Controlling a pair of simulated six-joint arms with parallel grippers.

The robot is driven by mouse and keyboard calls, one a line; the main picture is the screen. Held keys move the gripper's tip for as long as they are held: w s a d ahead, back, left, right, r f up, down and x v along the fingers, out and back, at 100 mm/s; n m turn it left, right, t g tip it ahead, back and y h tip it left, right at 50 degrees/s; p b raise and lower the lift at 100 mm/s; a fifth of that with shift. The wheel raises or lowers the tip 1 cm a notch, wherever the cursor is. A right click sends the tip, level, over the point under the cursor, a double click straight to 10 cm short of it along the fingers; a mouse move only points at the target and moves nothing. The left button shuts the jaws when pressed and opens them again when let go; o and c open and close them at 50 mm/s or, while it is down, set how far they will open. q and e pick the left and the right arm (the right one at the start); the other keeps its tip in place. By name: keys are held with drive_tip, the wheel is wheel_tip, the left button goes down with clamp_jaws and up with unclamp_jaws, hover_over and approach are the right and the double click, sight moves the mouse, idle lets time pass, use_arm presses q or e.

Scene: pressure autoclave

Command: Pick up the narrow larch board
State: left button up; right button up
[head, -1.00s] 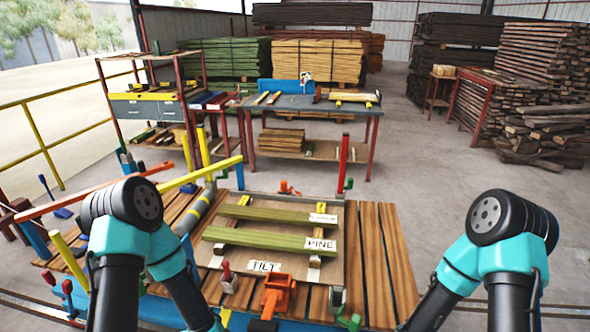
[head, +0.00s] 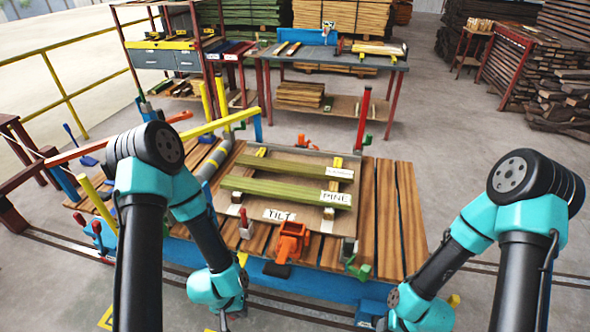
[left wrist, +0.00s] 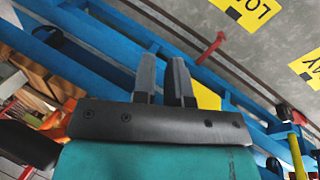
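Two greenish boards lie side by side on a plywood panel (head: 232,208) on the slatted bench in the head view. The nearer board (head: 275,191) has a tag reading PINE. The farther board (head: 285,167) looks narrower; its tag (head: 340,173) is too small to read, so I cannot confirm it is larch. My left gripper (left wrist: 163,80) has its two fingers apart with nothing between them in the left wrist view. It is low in front of the bench, apart from both boards. My right arm reaches down at the lower right of the head view, its gripper out of frame.
A TILT tag (head: 280,215) and an orange clamp (head: 291,240) are at the panel's near edge. A red post (head: 363,119) stands behind right, and a yellow bar (head: 220,124) crosses behind left. The bench's right slats (head: 385,215) are clear.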

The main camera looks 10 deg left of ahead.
use_arm(q)
drive_tip(key=o, duration=1.6)
